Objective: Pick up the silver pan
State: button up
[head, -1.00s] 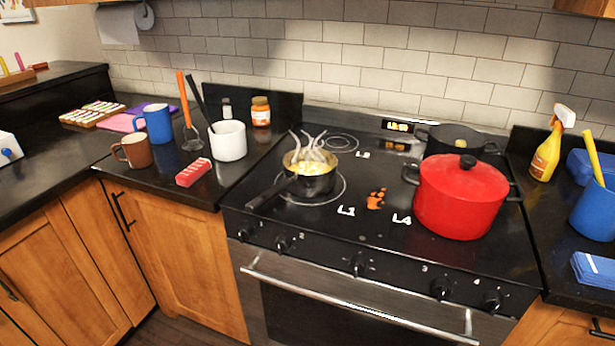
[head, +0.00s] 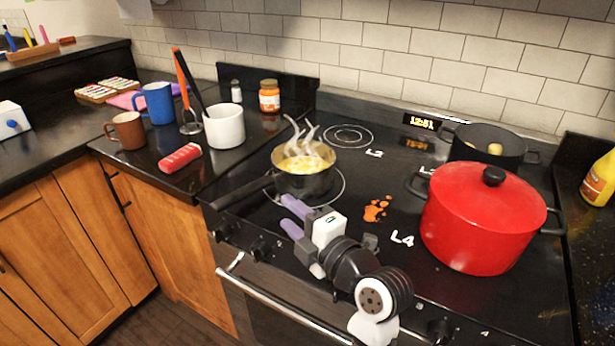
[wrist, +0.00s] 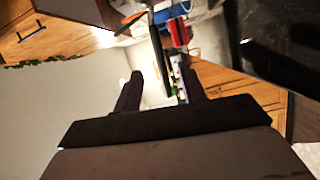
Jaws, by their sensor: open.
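The silver pan (head: 304,184) sits on the front-left burner of the stove, with yellow food inside and steam rising. Its dark handle (head: 243,190) points to the left and toward the front edge. My gripper (head: 287,214) is open and empty, with two purple fingers, in front of the pan and to the right of the handle's outer end. The fingers point left and appear apart from the handle. In the wrist view my gripper (wrist: 158,88) shows two dark fingers spread apart, with nothing between them.
A red lidded pot (head: 478,222) stands to the right of my arm. A black pot (head: 490,147) is behind it. The oven handle (head: 290,310) runs along the front.

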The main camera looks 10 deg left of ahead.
aim_at(251, 184)
jog(key=p+x, duration=0.2)
jog(key=x, duration=0.6)
jog(key=shift+a+r, duration=0.15)
jog(key=p+x, duration=0.2)
jog(key=x, duration=0.1)
jog(key=p+x, duration=0.1)
jog(key=shift+s+a+r, duration=0.1)
jog(key=shift+a+r, duration=0.2)
jog(key=shift+a, duration=0.1)
jog(key=shift+w+a+f, duration=0.15)
jog(key=shift+w+a, duration=0.15)
grip_shut()
